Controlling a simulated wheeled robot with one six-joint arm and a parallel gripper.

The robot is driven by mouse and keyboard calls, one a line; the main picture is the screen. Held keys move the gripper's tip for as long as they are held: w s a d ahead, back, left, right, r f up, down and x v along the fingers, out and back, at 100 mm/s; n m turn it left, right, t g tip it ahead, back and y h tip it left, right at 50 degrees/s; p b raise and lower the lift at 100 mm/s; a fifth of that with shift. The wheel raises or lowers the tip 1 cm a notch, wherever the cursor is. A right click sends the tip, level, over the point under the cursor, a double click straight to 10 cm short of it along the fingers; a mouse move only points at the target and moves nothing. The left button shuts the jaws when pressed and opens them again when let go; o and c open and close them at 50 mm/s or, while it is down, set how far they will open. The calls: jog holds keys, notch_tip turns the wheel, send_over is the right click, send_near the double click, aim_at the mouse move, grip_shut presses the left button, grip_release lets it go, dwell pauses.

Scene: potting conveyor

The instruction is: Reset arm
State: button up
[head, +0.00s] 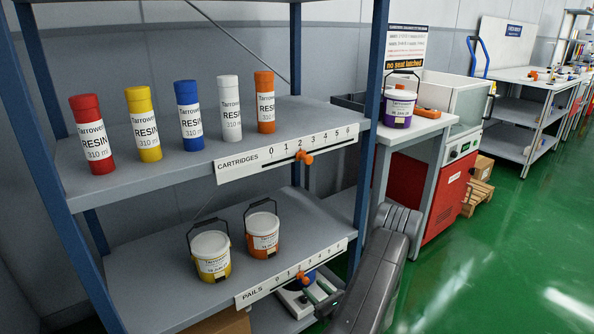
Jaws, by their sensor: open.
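My grey arm (378,275) rises in front of the shelf's right side, at the lower middle of the head view. Its upper end is a rounded joint beside the white-topped bench, and its lower part runs out of the bottom edge.
A blue-posted shelf (130,285) holds several resin cartridges (190,115) above and two pails (262,229) below. A bench with a purple-labelled pail (398,108) and a red-fronted machine (447,190) stand behind my arm. Green floor (500,265) is clear at right.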

aim_at(303, 282)
jog(key=x, duration=0.5)
jog(key=shift+w+a+b, duration=0.15)
jog(key=shift+b, duration=0.25)
jog(key=shift+s+a+p, duration=0.25)
jog(key=shift+a+p, duration=0.05)
jog(key=shift+a, duration=0.1)
jog(key=shift+s, duration=0.1)
